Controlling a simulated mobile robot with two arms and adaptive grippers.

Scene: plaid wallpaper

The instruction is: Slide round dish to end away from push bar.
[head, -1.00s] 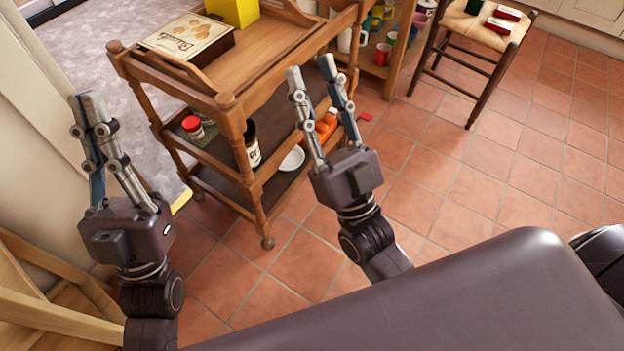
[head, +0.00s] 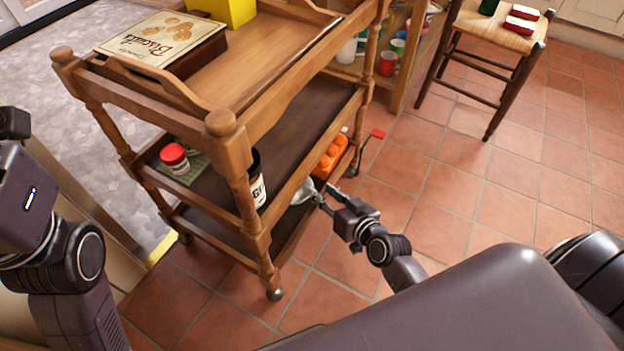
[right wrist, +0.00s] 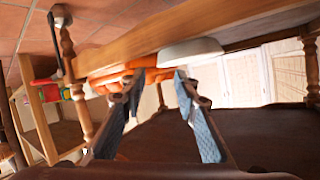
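The round dish (head: 303,192) is white and lies on the trolley's bottom shelf, partly hidden behind the right-hand frame. In the right wrist view the dish (right wrist: 191,50) is just beyond the fingertips. My right gripper (head: 320,199) reaches in at the long side of the trolley, close to the dish. Its fingers (right wrist: 160,76) are apart with nothing between them; contact with the dish cannot be told. My left gripper (head: 25,195) shows only its body at the left edge, its fingers out of frame. I cannot tell which trolley part is the push bar.
The wooden trolley (head: 255,110) carries a biscuit box (head: 160,38) on top. A stool (head: 490,42) stands at the back right. Tiled floor right of the trolley is open.

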